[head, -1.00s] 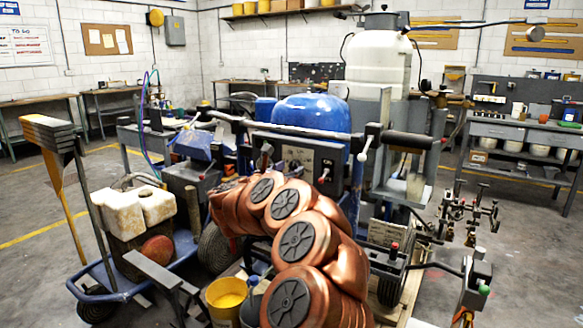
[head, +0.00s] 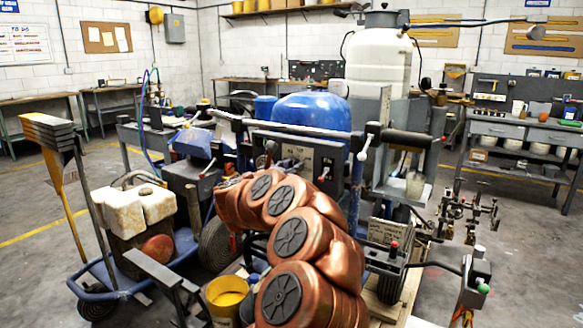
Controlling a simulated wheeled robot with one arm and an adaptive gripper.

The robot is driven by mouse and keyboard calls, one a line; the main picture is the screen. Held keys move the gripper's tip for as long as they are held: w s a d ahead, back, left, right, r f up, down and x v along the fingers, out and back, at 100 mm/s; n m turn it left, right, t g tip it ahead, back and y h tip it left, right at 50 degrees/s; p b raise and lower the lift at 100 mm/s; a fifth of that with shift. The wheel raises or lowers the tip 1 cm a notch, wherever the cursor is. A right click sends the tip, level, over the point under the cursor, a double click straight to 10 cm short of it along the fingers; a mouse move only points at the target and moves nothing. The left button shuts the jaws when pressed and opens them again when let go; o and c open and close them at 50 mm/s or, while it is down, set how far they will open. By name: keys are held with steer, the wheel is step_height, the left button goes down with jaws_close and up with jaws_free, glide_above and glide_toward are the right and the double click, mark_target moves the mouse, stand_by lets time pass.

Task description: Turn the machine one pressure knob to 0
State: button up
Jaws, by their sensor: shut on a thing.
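The line striper with its blue tank (head: 312,112) stands in the middle of the head view. Its grey control panel (head: 330,158) faces me below the white crossbar (head: 290,130). A red-tipped lever (head: 324,174) sits at the panel's lower right. The pressure knob and its marks are too small and too covered to read. My copper-coloured arm reaches up from the bottom to the panel's lower left and covers part of it. My gripper cannot be made out; it is hidden behind my arm or lost among the dark parts there.
A yellow bucket (head: 227,297) stands just left of my arm. A blue cart (head: 100,285) with white jugs (head: 133,208) is at the left. Valve fittings (head: 470,215) stand at the right. A large white tank (head: 378,70) rises behind. Open floor shows at the far right.

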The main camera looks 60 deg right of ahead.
jaws_close()
steer(key=shift+f+b, duration=0.25)
steer(key=shift+b, duration=0.65)
